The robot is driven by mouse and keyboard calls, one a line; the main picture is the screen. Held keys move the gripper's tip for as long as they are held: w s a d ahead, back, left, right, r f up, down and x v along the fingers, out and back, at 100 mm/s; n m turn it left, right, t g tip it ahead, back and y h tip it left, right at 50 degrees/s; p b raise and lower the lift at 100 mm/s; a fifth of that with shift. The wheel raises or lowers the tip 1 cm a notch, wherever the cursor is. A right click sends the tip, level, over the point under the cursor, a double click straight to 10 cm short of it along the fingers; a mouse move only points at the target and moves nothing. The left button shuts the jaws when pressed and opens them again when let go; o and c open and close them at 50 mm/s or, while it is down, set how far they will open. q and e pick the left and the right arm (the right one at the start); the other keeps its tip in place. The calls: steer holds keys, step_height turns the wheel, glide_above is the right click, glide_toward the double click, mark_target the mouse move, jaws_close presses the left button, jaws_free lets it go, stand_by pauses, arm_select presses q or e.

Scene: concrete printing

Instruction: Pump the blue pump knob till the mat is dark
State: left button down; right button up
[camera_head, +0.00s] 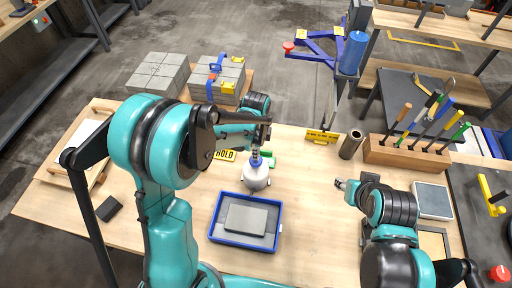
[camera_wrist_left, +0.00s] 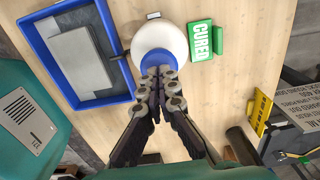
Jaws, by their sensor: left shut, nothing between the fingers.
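A white pump bottle (camera_head: 257,180) stands upright on the table, and its blue pump knob (camera_head: 255,160) is on top. In the left wrist view the knob (camera_wrist_left: 150,58) shows around and behind the fingertips. My left gripper (camera_head: 256,147) is shut and empty, its tips right over the knob; I cannot tell whether they touch it. A blue tray (camera_head: 225,238) in front of the bottle has a grey mat (camera_head: 229,208) on its floor, under a lighter grey slab (camera_head: 246,219). The mat looks mid grey. My right gripper (camera_head: 340,184) is at the right; its jaws are too small to read.
A green "CURED" sign (camera_wrist_left: 206,40) stands close beside the bottle, and a yellow "HOLD" sign (camera_head: 224,155) is behind it. A dark cylinder (camera_head: 350,145) and a wooden tool block (camera_head: 400,156) stand at the back right.

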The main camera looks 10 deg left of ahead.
mark_target(256, 162)
arm_select(q)
steer(key=shift+f, duration=0.4)
step_height(256, 162, down, 3)
steer(key=b, duration=0.2)
steer(key=shift+r+b, duration=0.1)
steer(key=shift+b, duration=0.25)
steer(key=shift+s+r, duration=0.1)
steer(key=shift+r, duration=0.05)
